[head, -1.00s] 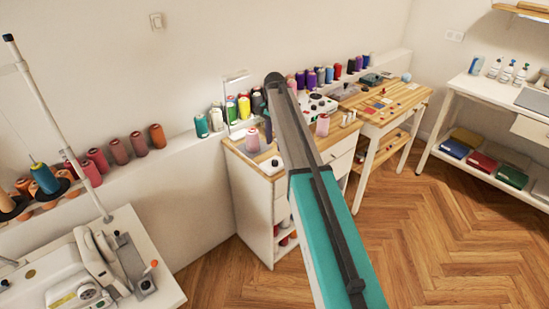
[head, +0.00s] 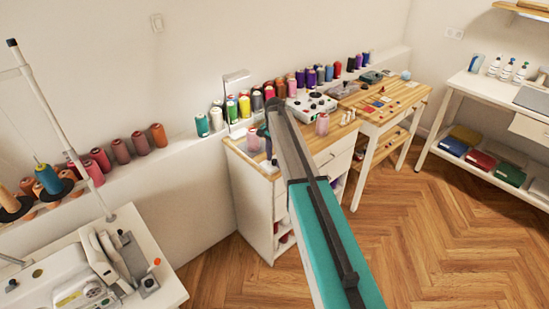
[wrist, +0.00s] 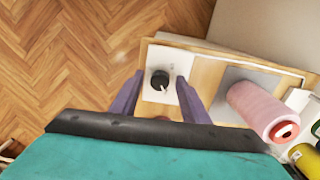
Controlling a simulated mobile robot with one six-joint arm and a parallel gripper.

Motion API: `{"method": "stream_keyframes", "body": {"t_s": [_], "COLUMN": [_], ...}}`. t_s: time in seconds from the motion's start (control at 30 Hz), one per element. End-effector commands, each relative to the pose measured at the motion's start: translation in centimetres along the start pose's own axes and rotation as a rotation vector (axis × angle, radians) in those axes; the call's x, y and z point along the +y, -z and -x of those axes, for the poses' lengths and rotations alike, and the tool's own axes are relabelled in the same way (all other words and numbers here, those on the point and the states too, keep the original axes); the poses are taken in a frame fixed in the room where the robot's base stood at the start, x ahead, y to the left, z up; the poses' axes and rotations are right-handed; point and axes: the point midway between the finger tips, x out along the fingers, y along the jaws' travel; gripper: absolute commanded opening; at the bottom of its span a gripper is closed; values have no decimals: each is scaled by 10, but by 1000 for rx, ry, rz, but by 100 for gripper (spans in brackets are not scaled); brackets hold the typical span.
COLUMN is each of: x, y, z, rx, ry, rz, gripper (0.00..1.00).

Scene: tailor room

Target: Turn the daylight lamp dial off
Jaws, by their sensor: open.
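The dial (wrist: 160,80) is a black round knob with a pale pointer mark, on a white plate (wrist: 151,95) on the wooden top in the wrist view. My gripper (wrist: 155,82) is open, its two purple-grey fingers on either side of the dial in the picture; I cannot tell whether they touch it. The dial's setting cannot be read. In the head view the slim white lamp (head: 237,75) stands at the back left of the cabinet top. My arm covers much of the area around my gripper there.
A pink thread cone (wrist: 258,104) stands close right of my gripper in the wrist view, by a grey plate (wrist: 236,80). The white cabinet (head: 250,195) also bears a white box with dark knobs (head: 312,105). Several spools line the wall ledge (head: 195,143). The wooden floor (head: 440,240) is clear.

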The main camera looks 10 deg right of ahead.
Motion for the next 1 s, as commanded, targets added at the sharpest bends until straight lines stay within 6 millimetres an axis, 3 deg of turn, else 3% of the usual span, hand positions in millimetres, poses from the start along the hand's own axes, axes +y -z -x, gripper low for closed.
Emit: {"method": "stream_keyframes", "body": {"t_s": [0.2,0.43,1.0], "x": [0,0,0], "y": [0,0,0], "z": [0,0,0], "rx": [0,0,0], "ry": [0,0,0], "rz": [0,0,120], "gripper": [40,1,1]}}
